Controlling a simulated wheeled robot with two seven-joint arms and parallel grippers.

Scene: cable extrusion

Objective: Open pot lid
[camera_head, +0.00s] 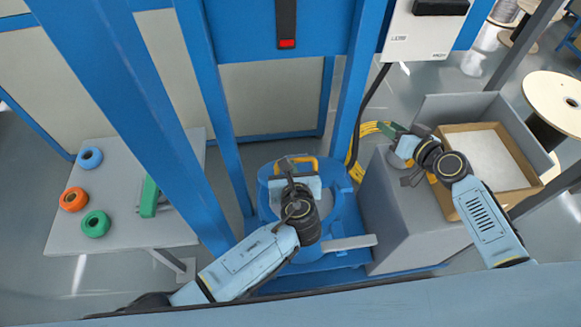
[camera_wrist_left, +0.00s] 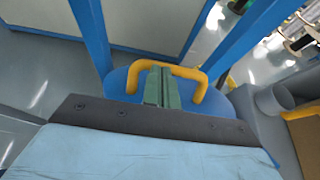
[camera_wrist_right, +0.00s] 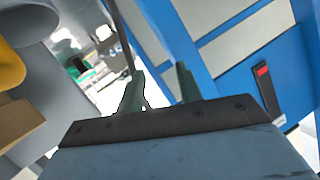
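The blue pot (camera_head: 336,215) stands in the middle of the head view, partly covered by my left arm. Its blue lid (camera_wrist_left: 118,80) has a yellow arched handle (camera_wrist_left: 190,74), which also shows in the head view (camera_head: 306,161). My left gripper (camera_wrist_left: 162,75) is over the lid, its green fingers together and overlapping the handle's bar. I cannot tell whether the fingers pass under the bar or only in front of it. My right gripper (camera_head: 396,155) is to the right of the pot, its fingers apart and empty in the right wrist view (camera_wrist_right: 160,78).
Blue frame posts (camera_head: 208,100) rise behind and left of the pot. A grey table (camera_head: 120,190) with coloured coils is at the left. A grey block (camera_head: 400,225) and an open box (camera_head: 520,160) are at the right, with yellow-green cables (camera_head: 368,129) beside the right gripper.

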